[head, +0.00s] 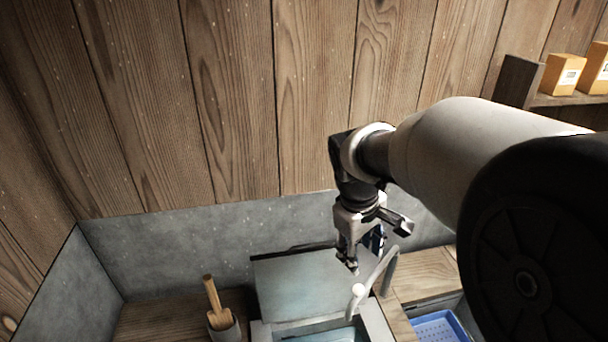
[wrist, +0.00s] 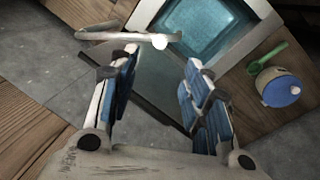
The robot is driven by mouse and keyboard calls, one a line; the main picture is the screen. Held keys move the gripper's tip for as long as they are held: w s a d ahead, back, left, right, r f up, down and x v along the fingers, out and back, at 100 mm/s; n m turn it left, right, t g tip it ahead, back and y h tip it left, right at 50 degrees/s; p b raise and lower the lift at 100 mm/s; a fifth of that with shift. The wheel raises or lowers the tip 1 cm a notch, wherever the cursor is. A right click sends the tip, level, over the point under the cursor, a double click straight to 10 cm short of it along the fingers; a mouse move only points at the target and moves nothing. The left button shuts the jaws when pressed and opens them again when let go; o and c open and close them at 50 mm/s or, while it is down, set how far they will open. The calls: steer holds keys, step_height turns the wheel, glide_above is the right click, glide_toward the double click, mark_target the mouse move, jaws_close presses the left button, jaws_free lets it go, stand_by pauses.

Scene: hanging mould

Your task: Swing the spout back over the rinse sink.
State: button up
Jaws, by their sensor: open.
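The spout is a curved grey tube (head: 391,262) with a round pale tip, standing at the right back corner of the rinse sink (head: 368,322). In the wrist view the spout (wrist: 105,35) comes in from the upper left, and its tip appears over the sink's rim (wrist: 240,50) near one corner, not over the middle of the water. My gripper (head: 377,248) is open and empty, just behind and above the spout in the head view. In the wrist view my gripper (wrist: 162,58) has its fingers spread, with the spout tip beyond them. I cannot tell whether they touch.
A grey slab (head: 295,285) lies behind the sink. A cup with a wooden handle (head: 214,300) stands left of it. A blue tray (head: 440,328) is at right. A pot with a blue lid (wrist: 282,91) and a green spoon (wrist: 268,56) show in the wrist view. A wooden wall stands behind.

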mark_target(358, 287)
steer(key=w+f+b, duration=0.1)
steer(key=f, duration=0.4)
steer(key=d+f+b, duration=0.1)
steer(key=f, duration=0.5)
steer(key=w+d+f, duration=0.1)
steer(key=f, duration=0.5)
steer(key=shift+w+f+b, duration=0.1)
steer(key=shift+w+b, duration=0.2)
steer(key=shift+b, duration=0.1)
steer(key=shift+c, duration=0.4)
jaws_close()
